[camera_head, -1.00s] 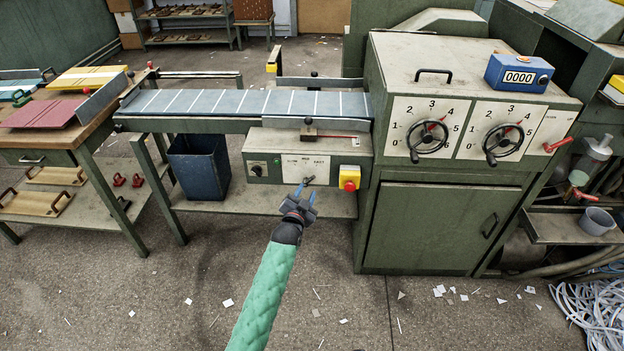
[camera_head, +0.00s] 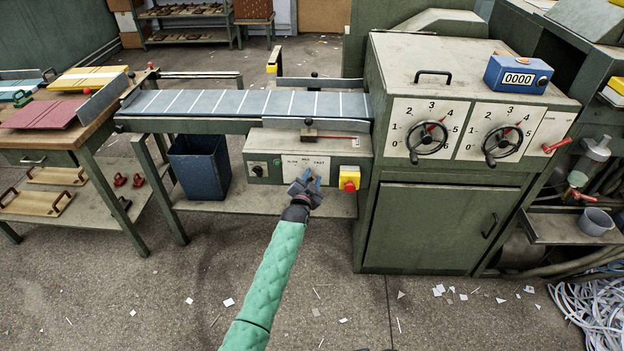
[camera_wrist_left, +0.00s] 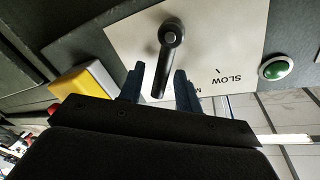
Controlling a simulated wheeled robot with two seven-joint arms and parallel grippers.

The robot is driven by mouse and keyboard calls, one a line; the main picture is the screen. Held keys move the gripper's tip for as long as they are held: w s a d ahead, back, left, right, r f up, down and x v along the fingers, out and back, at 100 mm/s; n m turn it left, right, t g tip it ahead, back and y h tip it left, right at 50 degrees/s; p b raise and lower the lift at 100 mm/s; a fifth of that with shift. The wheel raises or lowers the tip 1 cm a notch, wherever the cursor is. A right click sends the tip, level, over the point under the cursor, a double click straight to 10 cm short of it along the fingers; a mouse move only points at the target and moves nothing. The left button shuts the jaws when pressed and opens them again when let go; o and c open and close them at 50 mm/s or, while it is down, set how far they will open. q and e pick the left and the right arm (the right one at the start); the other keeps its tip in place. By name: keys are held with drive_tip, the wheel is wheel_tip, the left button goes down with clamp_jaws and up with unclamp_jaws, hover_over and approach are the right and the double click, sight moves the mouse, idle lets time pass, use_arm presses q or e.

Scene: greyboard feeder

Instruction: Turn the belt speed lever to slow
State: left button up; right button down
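The belt speed lever (camera_wrist_left: 168,55) is a dark handle on a round pivot on a pale plate (camera_wrist_left: 120,38). In the left wrist view its handle points away from the SLOW mark, past the partly covered MED mark; the FAST label is hidden there. My left gripper (camera_wrist_left: 158,88) is open, with one blue finger on each side of the handle; I cannot tell if either touches it. In the head view the left gripper (camera_head: 308,184) covers the lever below the SLOW, MED and FAST labels. My right gripper is out of view.
A yellow-and-red stop button (camera_head: 349,178) sits just right of the lever plate, and a green button (camera_wrist_left: 274,68) sits beyond its SLOW side. The belt (camera_head: 240,103) runs above the control box. A blue bin (camera_head: 200,165) stands to the left. The floor in front is open.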

use_arm(q)
clamp_jaws()
